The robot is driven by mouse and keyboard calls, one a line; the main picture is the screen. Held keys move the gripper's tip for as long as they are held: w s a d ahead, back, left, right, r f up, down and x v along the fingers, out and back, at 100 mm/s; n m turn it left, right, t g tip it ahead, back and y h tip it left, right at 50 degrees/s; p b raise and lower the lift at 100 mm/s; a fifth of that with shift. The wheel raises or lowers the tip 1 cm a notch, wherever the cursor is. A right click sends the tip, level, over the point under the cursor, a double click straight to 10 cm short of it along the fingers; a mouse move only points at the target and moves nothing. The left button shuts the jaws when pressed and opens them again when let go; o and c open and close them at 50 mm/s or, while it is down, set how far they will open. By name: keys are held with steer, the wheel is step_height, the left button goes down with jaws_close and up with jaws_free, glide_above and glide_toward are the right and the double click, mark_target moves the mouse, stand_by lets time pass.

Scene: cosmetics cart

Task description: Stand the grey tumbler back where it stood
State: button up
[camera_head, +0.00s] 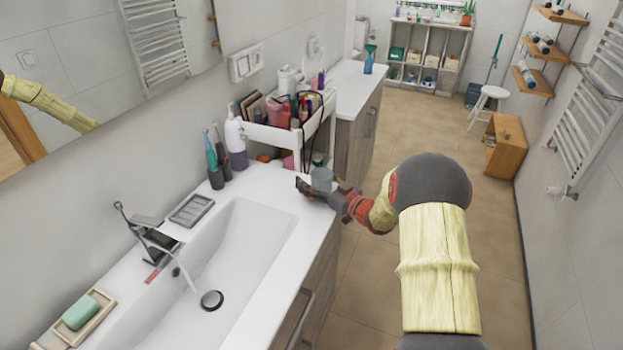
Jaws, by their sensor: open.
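The grey tumbler (321,179) stands upright at the right edge of the white counter, beyond the basin. My gripper (309,187) is at the tumbler, reaching in from the right, low over the counter. Its jaws are open, with dark finger parts in front of and to the left of the tumbler. The fingers hide the tumbler's lower part, so I cannot tell whether they touch it or whether its base rests on the counter.
The white cosmetics cart (273,134), full of bottles and pouches, stands just behind the tumbler. Toothbrushes (213,160) and a white-and-purple bottle (236,143) stand to its left. The sink basin (235,250) lies nearer, with a faucet (155,245) and a soap dish (88,318).

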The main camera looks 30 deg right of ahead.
mark_target(329, 188)
steer(key=shift+r, duration=0.1)
steer(key=shift+s+r, duration=0.1)
steer(key=p+v, duration=0.3)
steer(key=v, duration=0.8)
steer(key=shift+s+d, duration=0.15)
steer(key=shift+s, duration=0.25)
